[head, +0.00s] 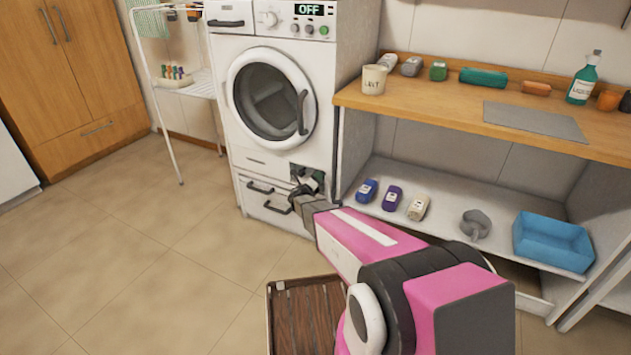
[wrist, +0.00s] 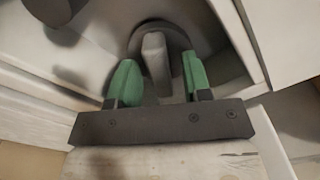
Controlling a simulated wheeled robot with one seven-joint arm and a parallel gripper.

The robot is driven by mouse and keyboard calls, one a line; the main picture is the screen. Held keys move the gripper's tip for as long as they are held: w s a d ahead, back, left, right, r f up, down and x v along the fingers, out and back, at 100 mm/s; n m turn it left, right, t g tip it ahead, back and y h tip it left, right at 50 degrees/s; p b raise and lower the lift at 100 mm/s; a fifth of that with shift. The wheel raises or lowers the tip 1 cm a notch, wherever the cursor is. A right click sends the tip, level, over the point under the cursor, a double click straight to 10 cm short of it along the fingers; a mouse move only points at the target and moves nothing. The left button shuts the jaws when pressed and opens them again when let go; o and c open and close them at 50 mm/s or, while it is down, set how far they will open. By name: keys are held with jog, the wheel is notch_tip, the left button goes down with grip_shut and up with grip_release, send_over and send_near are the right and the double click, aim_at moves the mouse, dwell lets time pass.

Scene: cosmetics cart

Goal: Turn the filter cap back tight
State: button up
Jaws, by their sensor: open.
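The washing machine (head: 235,95) stands upright with its door closed and its display reading OFF. At its lower right front is an open filter recess (head: 318,172). In the wrist view the filter cap (wrist: 156,60) is a dark round disc with a raised grey grip bar, seated in the recess. My gripper (wrist: 155,85) is open, with one green-padded finger on each side of the grip bar. Small gaps show between the fingers and the bar. In the head view my gripper (head: 308,185) is at the recess, and it hides most of the cap.
A drawer front (head: 262,205) with dark handles lies below the recess. A slatted wooden mat (head: 308,320) is on the floor in front. The shelf unit at right holds several bottles and a blue bin (head: 553,240). The floor at left is clear.

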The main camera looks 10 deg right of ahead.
grip_shut()
jog(key=shift+m, duration=0.4)
jog(key=m, duration=0.4)
jog(key=shift+m, duration=0.3)
jog(key=m, duration=0.5)
jog(key=shift+m, duration=0.3)
